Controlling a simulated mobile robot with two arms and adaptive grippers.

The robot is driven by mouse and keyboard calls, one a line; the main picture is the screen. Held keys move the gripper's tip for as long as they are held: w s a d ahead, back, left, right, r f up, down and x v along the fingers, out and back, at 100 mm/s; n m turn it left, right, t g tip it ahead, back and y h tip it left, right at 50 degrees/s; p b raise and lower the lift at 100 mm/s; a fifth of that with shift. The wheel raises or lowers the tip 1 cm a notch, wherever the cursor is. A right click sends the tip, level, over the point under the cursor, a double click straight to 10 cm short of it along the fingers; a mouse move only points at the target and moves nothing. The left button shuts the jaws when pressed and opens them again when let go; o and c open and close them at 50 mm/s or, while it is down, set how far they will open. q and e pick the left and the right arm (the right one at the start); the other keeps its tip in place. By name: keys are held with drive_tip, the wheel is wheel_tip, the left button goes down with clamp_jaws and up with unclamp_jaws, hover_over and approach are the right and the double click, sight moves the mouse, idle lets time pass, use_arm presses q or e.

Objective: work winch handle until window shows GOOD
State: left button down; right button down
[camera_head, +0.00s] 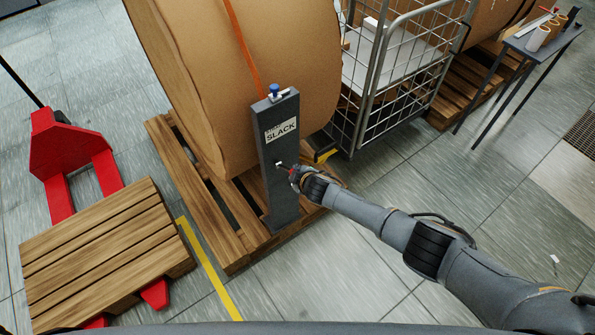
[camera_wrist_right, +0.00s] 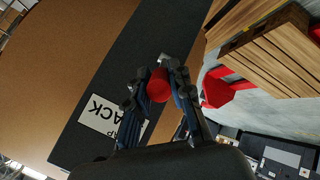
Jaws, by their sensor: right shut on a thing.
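A dark grey winch post (camera_head: 280,155) stands upright at the front of a wooden pallet, before a large brown paper roll (camera_head: 205,80). Its window (camera_head: 281,130) reads SLACK, with a smaller line above it that is partly unclear. An orange strap (camera_head: 243,50) runs over the roll down to the post's top, where a blue knob (camera_head: 275,90) sits. My right gripper (camera_head: 297,172) is at the post's front, below the window. In the right wrist view, its fingers are shut on the red winch handle (camera_wrist_right: 158,84). My left gripper is not in view.
A red pallet jack (camera_head: 65,150) with a wooden pallet (camera_head: 100,245) stands at the left. A wire cage cart (camera_head: 400,75) is behind the post to the right. A small table (camera_head: 545,45) with rolls is at the far right. Floor near my right arm is clear.

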drive_tip(key=shift+w+a+r, duration=0.1)
drive_tip(key=shift+w+r, duration=0.15)
drive_tip(key=shift+r, duration=0.1)
drive_tip(key=c, duration=1.2)
unclamp_jaws()
drive_tip(key=shift+s+f, duration=0.1)
drive_tip(key=shift+o, duration=0.2)
drive_tip(key=shift+s, duration=0.1)
drive_tip(key=shift+s+d+r, duration=0.2)
drive_tip(key=shift+s+r, duration=0.2)
drive_tip(key=shift+s, duration=0.05)
drive_tip(key=v, duration=1)
drive_tip(key=shift+r, duration=0.35)
